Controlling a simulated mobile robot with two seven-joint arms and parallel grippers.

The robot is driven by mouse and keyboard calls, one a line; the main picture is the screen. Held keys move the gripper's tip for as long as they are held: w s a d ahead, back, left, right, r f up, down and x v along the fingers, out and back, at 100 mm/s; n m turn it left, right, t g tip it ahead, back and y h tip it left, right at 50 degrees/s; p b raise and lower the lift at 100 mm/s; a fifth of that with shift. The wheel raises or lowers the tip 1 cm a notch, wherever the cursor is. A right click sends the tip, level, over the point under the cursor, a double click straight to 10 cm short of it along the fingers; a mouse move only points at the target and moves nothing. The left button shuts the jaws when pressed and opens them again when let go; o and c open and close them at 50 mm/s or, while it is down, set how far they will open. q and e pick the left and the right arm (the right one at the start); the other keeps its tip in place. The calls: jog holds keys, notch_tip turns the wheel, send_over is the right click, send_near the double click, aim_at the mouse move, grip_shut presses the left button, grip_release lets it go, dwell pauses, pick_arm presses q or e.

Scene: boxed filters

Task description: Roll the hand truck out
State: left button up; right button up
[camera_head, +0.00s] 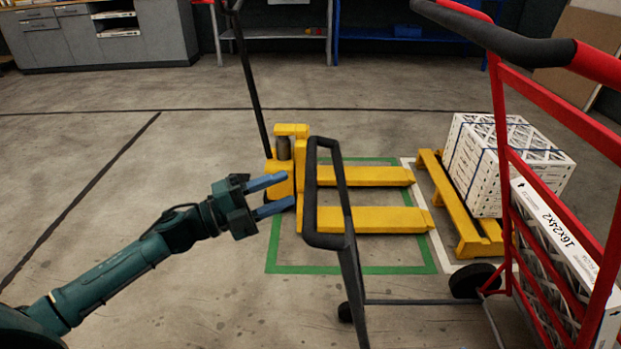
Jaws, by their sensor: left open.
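The hand truck (505,140) stands close at the right, with a red tubular frame, dark grips on its top bar and a black wheel (474,281). A white box of filters (556,246) marked 16x24x2 shows behind its red bars. A black loop handle (311,190) rises in the middle on a dark low frame with a small caster; I cannot tell whether it is joined to the red frame. My left gripper (277,195) is open and empty, left of the black loop and apart from the red frame. My right gripper is not in view.
A yellow pallet jack (375,218) stands in a green taped rectangle (273,249) behind the black loop. A yellow pallet (459,216) holds a strapped white filter stack (485,169). Grey cabinets (60,40) and shelves line the back. The floor at left is clear.

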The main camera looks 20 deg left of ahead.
aim_at(310, 179)
pick_arm(q)
jog(key=x, duration=0.7)
jog(key=shift+a, duration=0.1)
grip_shut()
dwell(0.4)
